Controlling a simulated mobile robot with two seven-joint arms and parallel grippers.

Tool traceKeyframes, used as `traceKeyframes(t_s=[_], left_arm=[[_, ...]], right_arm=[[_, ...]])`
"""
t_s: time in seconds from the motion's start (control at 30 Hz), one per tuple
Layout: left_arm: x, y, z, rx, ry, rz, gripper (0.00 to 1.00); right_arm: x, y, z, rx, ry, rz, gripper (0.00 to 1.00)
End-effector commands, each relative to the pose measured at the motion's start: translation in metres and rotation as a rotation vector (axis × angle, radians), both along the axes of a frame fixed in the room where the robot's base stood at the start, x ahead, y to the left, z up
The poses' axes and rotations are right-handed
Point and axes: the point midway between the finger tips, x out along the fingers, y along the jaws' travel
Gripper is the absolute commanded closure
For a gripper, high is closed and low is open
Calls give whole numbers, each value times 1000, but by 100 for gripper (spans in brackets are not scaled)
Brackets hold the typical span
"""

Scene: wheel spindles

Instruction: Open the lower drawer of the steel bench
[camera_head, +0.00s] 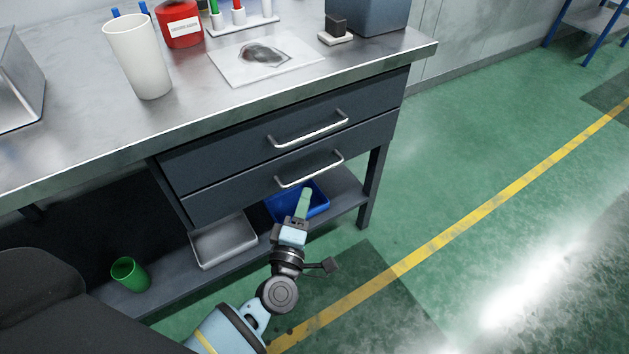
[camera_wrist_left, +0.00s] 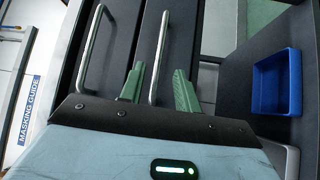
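The steel bench (camera_head: 190,104) has two dark drawers, one above the other, both shut. The lower drawer (camera_head: 240,189) has a silver bar handle (camera_head: 309,170). My left gripper (camera_head: 303,203) is just below and in front of this handle in the head view, with its green fingers pointing towards the bench. In the left wrist view its fingers (camera_wrist_left: 159,88) are apart, and the lower handle (camera_wrist_left: 160,55) shows in the gap between them without visible grip. How deep the bar sits between the fingers is unclear. My right gripper is not in view.
The upper drawer (camera_head: 230,157) has a similar handle (camera_head: 308,130). A blue bin (camera_head: 317,203), grey tray (camera_head: 222,243) and green cup (camera_head: 130,274) are on the shelf below. A white cup (camera_head: 139,55) and red container (camera_head: 181,25) stand on top. The floor at right is clear.

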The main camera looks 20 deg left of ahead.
Motion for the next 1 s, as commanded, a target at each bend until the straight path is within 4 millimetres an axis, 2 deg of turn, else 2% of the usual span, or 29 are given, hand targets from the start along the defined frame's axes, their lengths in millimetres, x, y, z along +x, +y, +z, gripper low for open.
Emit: traceKeyframes(t_s=[0.27,0.7,1.0], left_arm=[[8,1,3,-4,-4,2,67],[66,8,9,-3,-3,1,67],[78,9,11,-3,-1,0,67]], right_arm=[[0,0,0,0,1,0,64],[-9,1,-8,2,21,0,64],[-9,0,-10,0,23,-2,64]])
